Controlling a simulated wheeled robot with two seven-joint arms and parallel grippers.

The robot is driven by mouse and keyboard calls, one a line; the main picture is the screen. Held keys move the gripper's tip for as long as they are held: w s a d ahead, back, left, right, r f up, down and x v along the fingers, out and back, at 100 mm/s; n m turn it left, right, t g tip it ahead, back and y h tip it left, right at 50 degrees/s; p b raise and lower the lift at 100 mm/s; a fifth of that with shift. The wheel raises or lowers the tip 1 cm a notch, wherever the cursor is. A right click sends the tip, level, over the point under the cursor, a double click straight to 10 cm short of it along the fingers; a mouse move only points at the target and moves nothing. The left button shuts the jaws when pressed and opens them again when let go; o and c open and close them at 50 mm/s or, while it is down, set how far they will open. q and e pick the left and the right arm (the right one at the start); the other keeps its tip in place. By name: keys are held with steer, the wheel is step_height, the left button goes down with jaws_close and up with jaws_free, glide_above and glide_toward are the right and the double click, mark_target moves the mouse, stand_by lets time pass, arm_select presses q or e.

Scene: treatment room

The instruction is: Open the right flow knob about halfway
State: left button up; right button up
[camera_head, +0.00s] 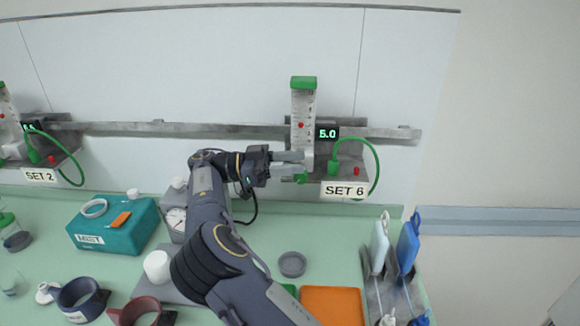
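The right flowmeter (303,110) is a clear upright tube with a green cap and a red float, mounted on the wall rail. Its green flow knob (300,178) shows only partly at the tube's base, just below my fingertips. My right gripper (296,163) reaches in from the left, its two pale fingers lying one above the other at the tube's lower end. Whether they touch or grip the knob cannot be told. A display (327,134) beside the tube reads 5.0, above a plate labelled SET 6 (345,190). My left gripper is not in view.
A green hose (374,160) loops right of the flowmeter. Another flowmeter, labelled SET 2 (40,176), is at far left.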

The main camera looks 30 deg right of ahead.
steer(key=s+a+r+b, duration=0.3)
steer(key=s+a+r, duration=0.3)
steer(key=s, duration=0.5)
step_height(320, 180, up, 2)
steer(key=shift+a+r+b, duration=0.2)
steer(key=shift+r+b, duration=0.05)
steer(key=shift+b, duration=0.1)
steer(key=shift+s, duration=0.1)
